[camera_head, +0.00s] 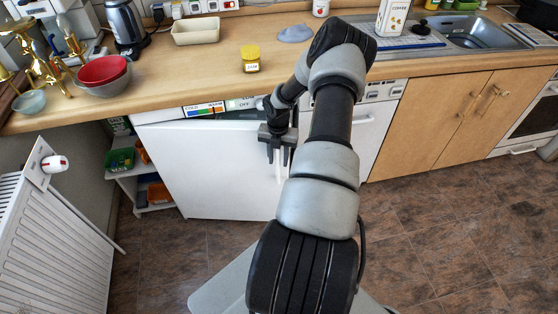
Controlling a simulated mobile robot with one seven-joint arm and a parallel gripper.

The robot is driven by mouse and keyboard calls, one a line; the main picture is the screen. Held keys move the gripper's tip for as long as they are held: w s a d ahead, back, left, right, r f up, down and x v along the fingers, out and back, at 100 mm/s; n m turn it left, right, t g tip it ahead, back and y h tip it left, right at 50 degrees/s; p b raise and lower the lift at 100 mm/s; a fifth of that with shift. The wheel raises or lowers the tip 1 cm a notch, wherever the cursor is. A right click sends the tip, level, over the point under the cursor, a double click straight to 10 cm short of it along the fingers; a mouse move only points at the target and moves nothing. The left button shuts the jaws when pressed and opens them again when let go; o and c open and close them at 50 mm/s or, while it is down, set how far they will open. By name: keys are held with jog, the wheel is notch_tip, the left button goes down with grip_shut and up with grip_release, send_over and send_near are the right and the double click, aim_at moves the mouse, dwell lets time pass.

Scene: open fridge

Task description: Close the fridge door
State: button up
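The white fridge door (210,170) is under the wooden counter, left of centre. Its broad front face is towards me. It appears close to the fridge front, but I cannot tell how wide any gap is. My gripper (273,156) points down at the upper right edge of the door. Its dark fingers look close together, and I cannot tell whether they are open or touch the door. My arm hides the area just right of the door's edge.
A white radiator (50,245) stands at the left. Open shelves (150,210) with green and orange items are left of the fridge. A white appliance (365,130) and wooden cupboards (450,120) are to the right. The tiled floor (440,240) is clear at right.

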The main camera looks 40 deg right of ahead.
notch_tip(320, 180, up, 16)
jog(key=p, duration=0.1)
jog(key=shift+p, duration=0.3)
jog(key=shift+r, duration=0.1)
